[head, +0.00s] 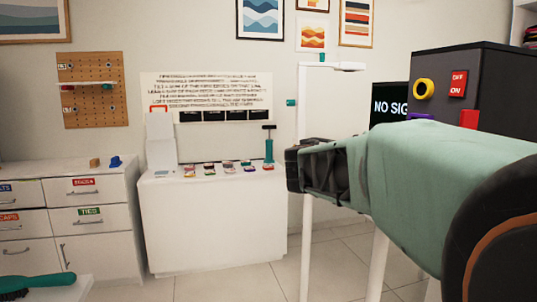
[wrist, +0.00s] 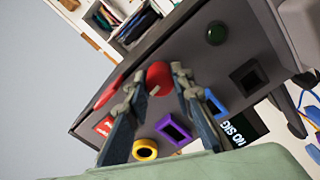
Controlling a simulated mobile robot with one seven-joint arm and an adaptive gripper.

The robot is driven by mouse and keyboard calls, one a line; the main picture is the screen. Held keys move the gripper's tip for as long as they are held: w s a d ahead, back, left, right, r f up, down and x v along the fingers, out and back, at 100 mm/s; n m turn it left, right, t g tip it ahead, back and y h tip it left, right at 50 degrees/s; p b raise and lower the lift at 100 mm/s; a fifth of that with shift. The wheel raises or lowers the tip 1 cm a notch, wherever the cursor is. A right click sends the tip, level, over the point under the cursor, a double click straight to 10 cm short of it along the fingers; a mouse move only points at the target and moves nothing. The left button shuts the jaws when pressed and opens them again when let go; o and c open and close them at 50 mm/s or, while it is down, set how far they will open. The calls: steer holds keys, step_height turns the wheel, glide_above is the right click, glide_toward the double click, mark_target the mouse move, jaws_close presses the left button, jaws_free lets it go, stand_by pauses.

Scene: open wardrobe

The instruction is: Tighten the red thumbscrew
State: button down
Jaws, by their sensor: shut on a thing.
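The red thumbscrew (wrist: 159,77) is a round red knob with a pale mark, on the dark panel in the wrist view. My gripper (wrist: 159,70) has its two fingers on either side of the knob, shut on it. In the head view a red piece (head: 468,119) shows low on the dark cabinet; I cannot tell whether it is the same knob. My gripper's fingers cannot be made out there, where my green arm covers much of the right side.
A white cabinet (head: 212,225) stands further back.

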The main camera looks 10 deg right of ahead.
steer(key=shift+f+m+b, duration=0.1)
steer(key=shift+m+b, duration=0.4)
steer(key=shift+b, duration=0.35)
steer(key=m, duration=1)
steer(key=shift+m, duration=0.3)
steer(key=c, duration=1.4)
jaws_free()
steer(key=shift+s+a+r, duration=0.1)
steer(key=shift+s+a, duration=0.1)
steer(key=shift+a, duration=1.8)
steer(key=shift+s+a+r, duration=0.1)
steer(key=shift+s+a, duration=0.05)
steer(key=shift+a, duration=1.85)
